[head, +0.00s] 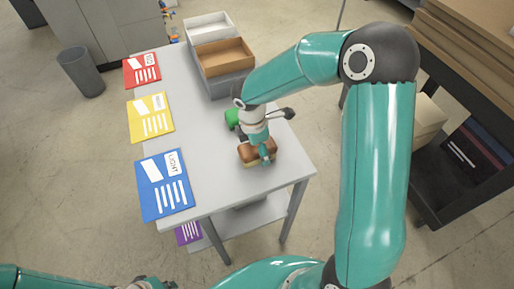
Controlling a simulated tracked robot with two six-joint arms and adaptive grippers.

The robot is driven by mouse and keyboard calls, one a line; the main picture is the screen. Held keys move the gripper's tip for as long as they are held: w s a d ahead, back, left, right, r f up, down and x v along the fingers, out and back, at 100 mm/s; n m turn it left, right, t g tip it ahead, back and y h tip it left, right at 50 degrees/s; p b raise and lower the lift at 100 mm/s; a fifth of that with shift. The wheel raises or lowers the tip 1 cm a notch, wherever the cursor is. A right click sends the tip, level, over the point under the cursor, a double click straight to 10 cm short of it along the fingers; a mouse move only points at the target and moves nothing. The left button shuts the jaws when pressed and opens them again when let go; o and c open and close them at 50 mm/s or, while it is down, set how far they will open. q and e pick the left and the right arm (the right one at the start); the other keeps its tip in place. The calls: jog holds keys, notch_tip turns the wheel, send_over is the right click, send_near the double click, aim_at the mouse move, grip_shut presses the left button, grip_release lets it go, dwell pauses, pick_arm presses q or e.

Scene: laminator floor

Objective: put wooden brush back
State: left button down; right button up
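The wooden brush (247,156), a brown block with a paler lower edge, is at the front right part of the grey table (208,150). My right gripper (265,155) points down at it, with a teal finger in front of the brush. The gripper hides part of the brush, and I cannot tell whether the fingers are closed on it or whether it rests on the table. My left arm comes in at the bottom left; only a dark end part (150,283) shows at the bottom edge, too cut off to judge its fingers.
Red (142,70), yellow (150,117) and blue (165,185) cards line the table's left side. A green object (232,118) is behind my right gripper. A white box (208,27) and a brown-lined box (224,57) stand at the back. A loaded dark shelf (440,190) is at right.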

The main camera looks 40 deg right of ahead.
notch_tip(320, 180, up, 12)
jog(key=a, duration=0.1)
jog(key=shift+w+a, duration=0.15)
jog(key=shift+a, duration=0.05)
dwell(0.7)
